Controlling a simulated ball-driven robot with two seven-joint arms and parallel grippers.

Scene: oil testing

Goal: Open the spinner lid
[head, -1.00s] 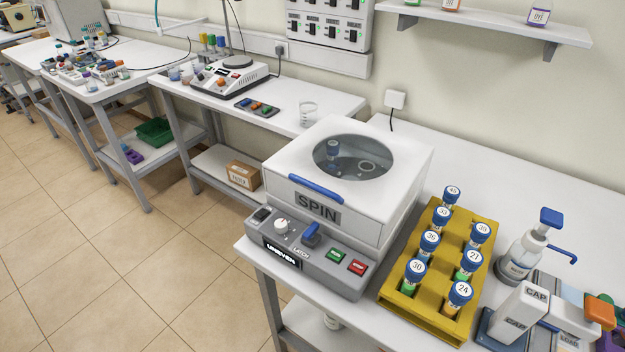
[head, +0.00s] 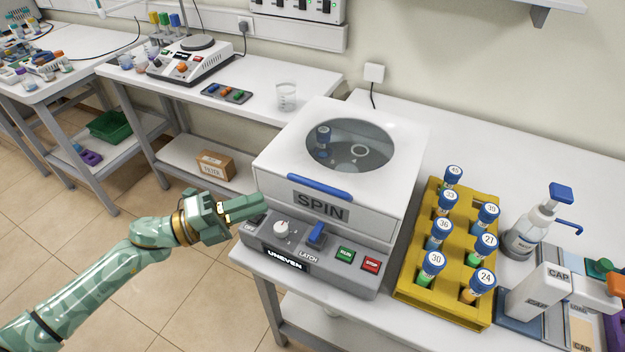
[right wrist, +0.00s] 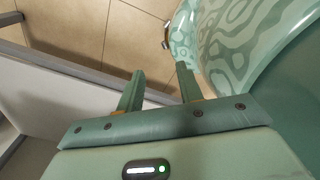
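The spinner (head: 335,255) stands on the near bench, with a grey control panel in front. Its white lid (head: 285,150) is down, with a round window and a blue handle (head: 319,187) on the front edge. A blue-capped tube (head: 323,135) shows through the window. The blue latch lever (head: 317,234) stands up from the panel, and the display (head: 285,259) reads UNEVEN. My left gripper (head: 262,205) is at the panel's left end, near the OFF marking, left of and below the handle. Its fingers overlap in view, hiding any gap. My right gripper (right wrist: 160,85) has its fingers apart, with nothing between them.
A yellow rack (head: 408,270) of several numbered, blue-capped tubes stands right of the spinner. A pump bottle (head: 522,238) and a CAP station (head: 540,290) are farther right. A beaker (head: 286,97) stands on the bench behind. The bench behind the rack is clear.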

